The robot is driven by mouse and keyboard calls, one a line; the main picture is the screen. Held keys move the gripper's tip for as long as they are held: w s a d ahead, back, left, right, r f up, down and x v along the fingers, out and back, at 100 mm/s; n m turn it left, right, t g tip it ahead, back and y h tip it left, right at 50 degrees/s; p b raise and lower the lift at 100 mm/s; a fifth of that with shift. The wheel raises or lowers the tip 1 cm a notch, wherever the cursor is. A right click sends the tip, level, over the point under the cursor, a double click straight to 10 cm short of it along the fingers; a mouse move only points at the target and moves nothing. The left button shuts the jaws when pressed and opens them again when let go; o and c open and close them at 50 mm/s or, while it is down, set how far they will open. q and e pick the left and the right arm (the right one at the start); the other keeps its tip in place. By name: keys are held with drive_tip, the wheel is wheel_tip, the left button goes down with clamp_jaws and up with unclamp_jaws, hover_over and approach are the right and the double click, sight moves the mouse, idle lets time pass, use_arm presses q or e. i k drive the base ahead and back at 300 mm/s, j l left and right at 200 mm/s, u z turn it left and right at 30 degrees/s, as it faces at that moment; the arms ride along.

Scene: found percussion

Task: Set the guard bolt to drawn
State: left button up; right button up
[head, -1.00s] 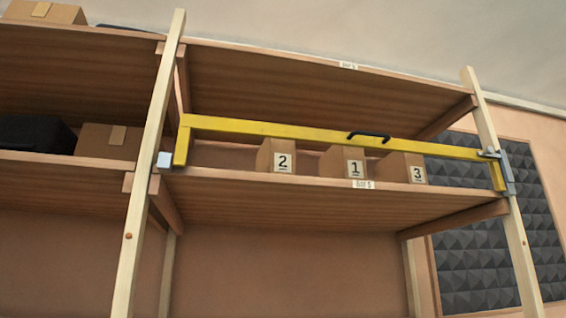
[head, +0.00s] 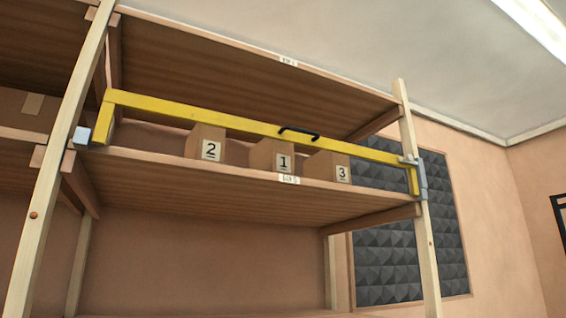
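A yellow guard bar (head: 220,118) with a black handle (head: 299,133) spans the front of a wooden shelf in the head view. Its left end meets a light grey block (head: 82,137) on the left post. At its right end a grey metal bolt (head: 410,161) lies at the right post, beside a grey bracket (head: 422,182). The bolt is small here and I cannot tell how far it is slid. Neither of my grippers is in view.
Boxes numbered 2 (head: 207,144), 1 (head: 273,157) and 3 (head: 328,166) stand on the shelf (head: 200,172) behind the bar. A dark foam panel (head: 400,265) hangs on the wall behind the right post (head: 427,250).

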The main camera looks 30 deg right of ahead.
sight(408, 159)
drive_tip(key=z, duration=1.65)
